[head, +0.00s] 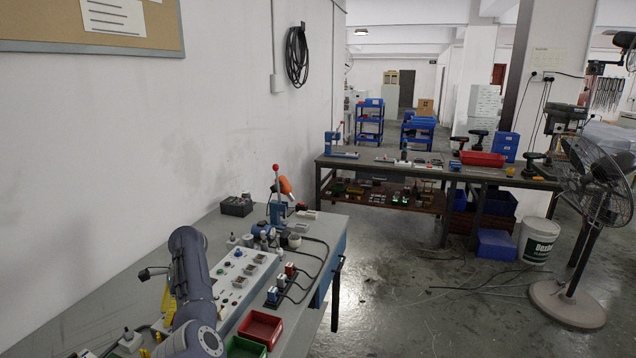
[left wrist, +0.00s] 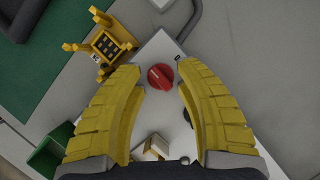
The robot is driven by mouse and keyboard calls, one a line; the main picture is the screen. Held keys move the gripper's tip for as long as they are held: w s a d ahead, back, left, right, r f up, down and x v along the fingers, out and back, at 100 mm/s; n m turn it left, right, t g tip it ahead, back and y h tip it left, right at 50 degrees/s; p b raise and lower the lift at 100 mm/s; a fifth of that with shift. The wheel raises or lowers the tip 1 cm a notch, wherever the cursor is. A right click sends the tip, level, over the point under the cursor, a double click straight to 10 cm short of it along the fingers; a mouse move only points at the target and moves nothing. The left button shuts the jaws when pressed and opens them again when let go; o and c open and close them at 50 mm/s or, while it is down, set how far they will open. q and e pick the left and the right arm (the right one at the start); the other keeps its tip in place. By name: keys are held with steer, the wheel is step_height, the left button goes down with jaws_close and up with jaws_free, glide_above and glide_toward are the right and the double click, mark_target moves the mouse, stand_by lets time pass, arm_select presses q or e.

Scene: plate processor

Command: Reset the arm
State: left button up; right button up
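My left arm (head: 188,265) reaches over the workbench at the lower left of the head view. Its yellow gripper (head: 168,300) is partly hidden behind the arm. In the left wrist view the two yellow fingers of my left gripper (left wrist: 159,70) are spread wide with nothing held. A red round knob (left wrist: 160,77) on a white panel (left wrist: 160,48) shows in the gap between the fingertips; I cannot tell how far below them it is. My right gripper does not show in either view.
A white control panel (head: 240,268) stands beside my arm on the bench. A red bin (head: 260,328) and a green bin (head: 245,348) sit at the bench's front edge. A yellow holder (left wrist: 104,45) lies near the left finger. A lever press (head: 277,205) stands farther back.

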arm_select(q)
steer(key=m+t, duration=0.1)
steer(key=m, duration=0.2)
steer(key=shift+m+t, duration=0.3)
steer(key=shift+m, duration=0.1)
steer(key=shift+s+m+t+y, duration=0.1)
steer(key=shift+m+t+y, duration=0.35)
steer(key=shift+m, duration=1.15)
steer(key=shift+t, duration=0.25)
